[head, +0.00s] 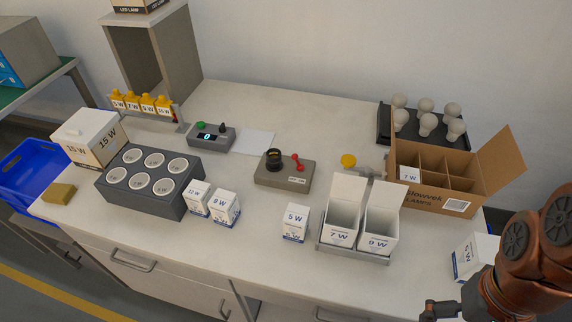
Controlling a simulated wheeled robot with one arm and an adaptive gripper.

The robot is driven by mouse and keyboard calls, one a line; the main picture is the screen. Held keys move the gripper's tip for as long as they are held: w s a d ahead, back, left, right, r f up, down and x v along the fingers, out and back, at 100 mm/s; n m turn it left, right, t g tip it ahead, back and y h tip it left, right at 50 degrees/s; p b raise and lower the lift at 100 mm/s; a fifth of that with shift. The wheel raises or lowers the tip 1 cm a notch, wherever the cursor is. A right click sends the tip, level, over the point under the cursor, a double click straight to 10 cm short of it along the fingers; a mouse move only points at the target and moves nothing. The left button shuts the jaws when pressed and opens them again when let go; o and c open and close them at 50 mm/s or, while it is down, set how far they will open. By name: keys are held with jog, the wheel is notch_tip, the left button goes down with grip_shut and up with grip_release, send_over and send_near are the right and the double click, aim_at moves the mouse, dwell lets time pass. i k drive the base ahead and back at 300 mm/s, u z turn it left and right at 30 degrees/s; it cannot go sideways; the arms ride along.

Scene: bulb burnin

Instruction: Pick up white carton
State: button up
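Several white cartons are in the head view. A small 5 W carton (295,223) stands near the bench's front edge. A 12 W carton (196,197) and a 9 W carton (225,208) stand close together left of it. Two open-topped cartons, 7 W (341,226) and 9 W (380,232), stand in a grey holder. A larger 15 W carton (90,137) is at the left. Another white carton (472,257) with inverted lettering is at the right, partly behind my arm; its support is hidden. My gripper (438,310) is at the bottom right, cut by the frame; its fingers are unclear.
A dark rack with round cups (184,205), a grey meter box (211,137) and a socket box with red lever (285,176) stand on the bench. A brown divided box (430,198) and bulb tray (383,127) are at the right. A blue bin (28,172) is left.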

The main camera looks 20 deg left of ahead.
aim_at(198, 195)
jog(key=u, duration=2.3)
jog(key=k, duration=0.1)
jog(key=u, duration=0.8)
jog(key=i, duration=0.5)
